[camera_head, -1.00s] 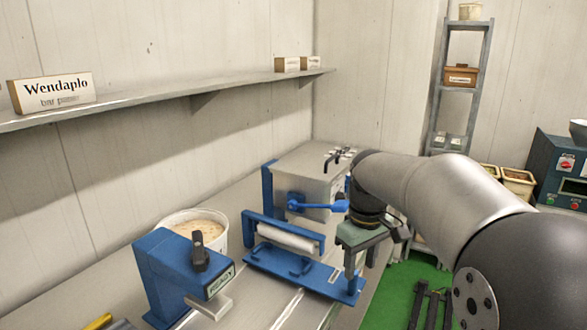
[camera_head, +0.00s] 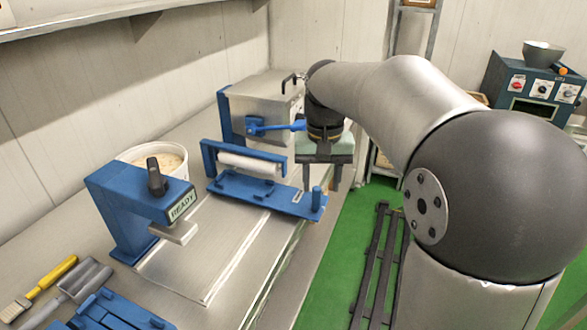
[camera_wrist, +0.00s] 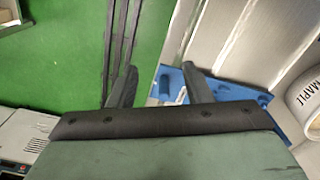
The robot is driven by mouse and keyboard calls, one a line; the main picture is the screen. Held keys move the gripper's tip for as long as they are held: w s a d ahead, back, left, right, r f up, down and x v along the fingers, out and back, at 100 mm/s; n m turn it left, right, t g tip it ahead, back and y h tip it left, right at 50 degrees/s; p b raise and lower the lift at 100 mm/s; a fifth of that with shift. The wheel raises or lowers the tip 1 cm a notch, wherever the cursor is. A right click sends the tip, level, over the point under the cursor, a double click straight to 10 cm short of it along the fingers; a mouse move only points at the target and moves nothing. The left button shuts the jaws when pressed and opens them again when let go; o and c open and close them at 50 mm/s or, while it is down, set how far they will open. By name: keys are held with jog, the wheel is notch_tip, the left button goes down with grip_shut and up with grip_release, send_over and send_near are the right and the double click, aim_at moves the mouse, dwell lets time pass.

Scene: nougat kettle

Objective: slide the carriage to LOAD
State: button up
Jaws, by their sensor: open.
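The carriage (camera_head: 240,190) is a blue plate with a white roller in a blue frame, sitting across a metal track (camera_head: 215,240) on the bench. A short blue post (camera_head: 317,201) stands at its right end. My gripper (camera_head: 322,181) is open and empty just above and behind that post. In the wrist view, my gripper's fingers (camera_wrist: 160,88) are spread, with the blue post (camera_wrist: 171,84) seen between them, beyond the tips. Contact cannot be told. Part of the carriage (camera_wrist: 235,95) is hidden by the right finger. I cannot read any LOAD mark.
A blue press (camera_head: 125,205) with a READY sign stands at the near left, beside a white tub (camera_head: 177,160). A metal box (camera_head: 262,105) with a blue lever (camera_head: 275,127) stands behind the carriage. Tools, including a yellow-handled brush (camera_head: 50,276), lie at the front left.

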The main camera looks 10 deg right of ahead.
jog(key=r+m+b, duration=0.2)
send_over(317, 188)
notch_tip(317, 188, down, 17)
jog(key=shift+f, duration=0.2)
grip_shut()
